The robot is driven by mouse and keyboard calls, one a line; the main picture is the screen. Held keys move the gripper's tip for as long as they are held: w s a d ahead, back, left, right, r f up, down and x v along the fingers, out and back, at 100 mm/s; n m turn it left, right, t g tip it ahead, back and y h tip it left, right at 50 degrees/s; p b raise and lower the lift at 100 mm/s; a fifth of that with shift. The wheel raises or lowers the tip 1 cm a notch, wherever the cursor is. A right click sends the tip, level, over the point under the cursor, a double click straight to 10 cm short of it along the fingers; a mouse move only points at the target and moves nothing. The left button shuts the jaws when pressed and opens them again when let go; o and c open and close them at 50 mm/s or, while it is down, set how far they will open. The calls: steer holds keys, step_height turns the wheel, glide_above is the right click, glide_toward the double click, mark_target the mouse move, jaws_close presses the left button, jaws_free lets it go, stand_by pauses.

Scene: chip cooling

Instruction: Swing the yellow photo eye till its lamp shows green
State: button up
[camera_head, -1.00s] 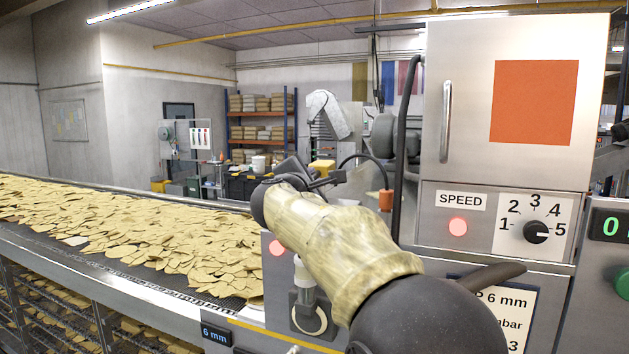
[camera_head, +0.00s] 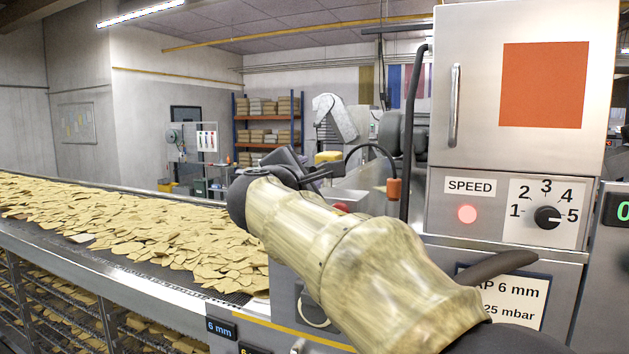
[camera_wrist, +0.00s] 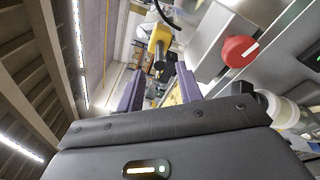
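The yellow photo eye (camera_head: 328,157) is a small block with a black cable, just beyond my gripper in the head view. In the wrist view the photo eye (camera_wrist: 159,38) is ahead of the fingers, with a dark part on its near side. My gripper (camera_head: 318,174) is open; its two fingers (camera_wrist: 159,86) stand apart with nothing held between them. The photo eye appears beyond the fingertips, in line with the gap; I cannot tell if they touch. I cannot make out its lamp or the lamp's colour.
A conveyor (camera_head: 150,293) full of chips runs along the left. A steel cabinet (camera_head: 480,90) with a speed dial (camera_head: 547,217) and lit red lamp (camera_head: 467,213) stands right. A red knob (camera_wrist: 240,51) is right of the fingers in the wrist view. An orange piece (camera_head: 394,189) is near the cable.

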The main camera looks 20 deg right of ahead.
steer(key=b+v, duration=0.2)
steer(key=v, duration=0.7)
steer(key=shift+b, duration=0.3)
step_height(320, 180, down, 30)
steer(key=d+m+g+y, duration=0.1)
steer(key=m+g+y, duration=0.4)
steer(key=g+y, duration=0.15)
steer(key=s+f+m+g+y, duration=0.2)
steer(key=s+f+m, duration=0.4)
steer(key=f, duration=0.4)
steer(key=s+f+m+g+y, duration=0.2)
steer(key=s+f+m, duration=0.4)
steer(key=f, duration=0.5)
steer(key=s+g, duration=0.1)
steer(key=s, duration=0.1)
steer(key=shift+s+a+m+g, duration=0.3)
steer(key=shift+s+m+g, duration=0.05)
steer(key=shift+s+m, duration=0.05)
